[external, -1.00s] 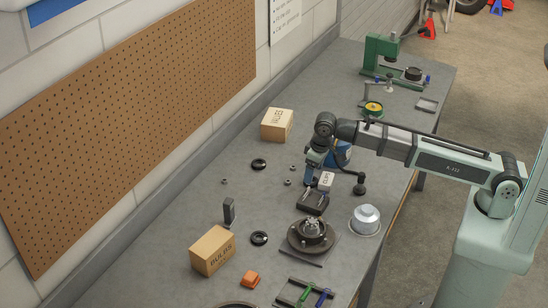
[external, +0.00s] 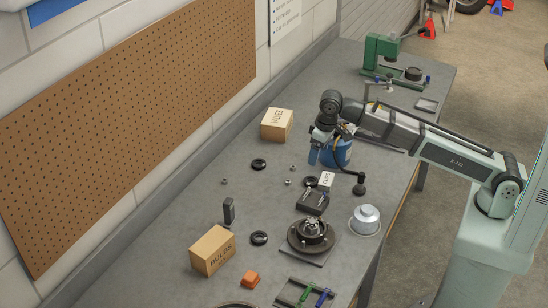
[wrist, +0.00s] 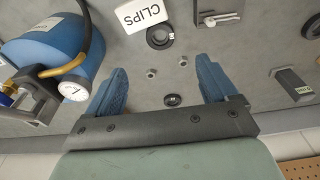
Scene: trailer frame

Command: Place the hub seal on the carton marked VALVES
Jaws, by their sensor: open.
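The tan carton marked VALVES (external: 277,125) stands toward the wall, left of my gripper in the external view; the wrist view does not show it. Three black rings lie flat on the bench, and I cannot tell which is the hub seal. One ring (external: 310,181) is beside the white CLIPS box (external: 326,179) and shows in the wrist view (wrist: 160,37). Another ring (external: 259,164) lies nearer the VALVES carton. The third ring (external: 259,238) is by the BULBS carton. My gripper (external: 318,158) is open and empty above the bench, its blue fingers spread.
A blue tank with a gauge (wrist: 72,88) stands close beside my gripper. Small nuts (external: 292,167) lie around.

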